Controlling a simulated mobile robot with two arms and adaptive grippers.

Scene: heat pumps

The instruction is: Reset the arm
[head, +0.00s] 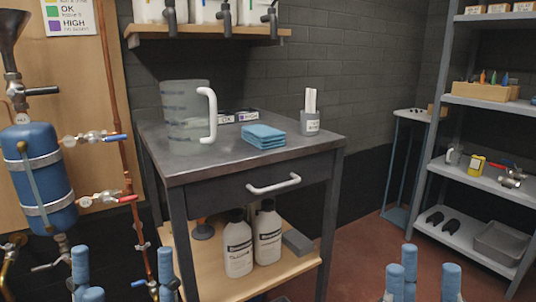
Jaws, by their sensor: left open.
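My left gripper (124,279) shows at the bottom left as blue fingertips spread wide apart. It is open, with nothing seen between the tips. My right gripper (428,282) shows at the bottom right, also as upright blue fingertips with an empty gap between them, narrower than the left one's. Both are in front of the dark workbench (190,168), the left one low by its left leg and the right one beyond its right side. The lower parts of both grippers and my arms are out of frame.
On the bench stand a clear jug (185,115), folded blue cloths (263,135) and a grey cup (310,124). Two white bottles (252,240) stand on its lower shelf. A blue tank (38,178) with copper pipes is left; a metal rack (484,105) is right. Red floor (365,245) lies between.

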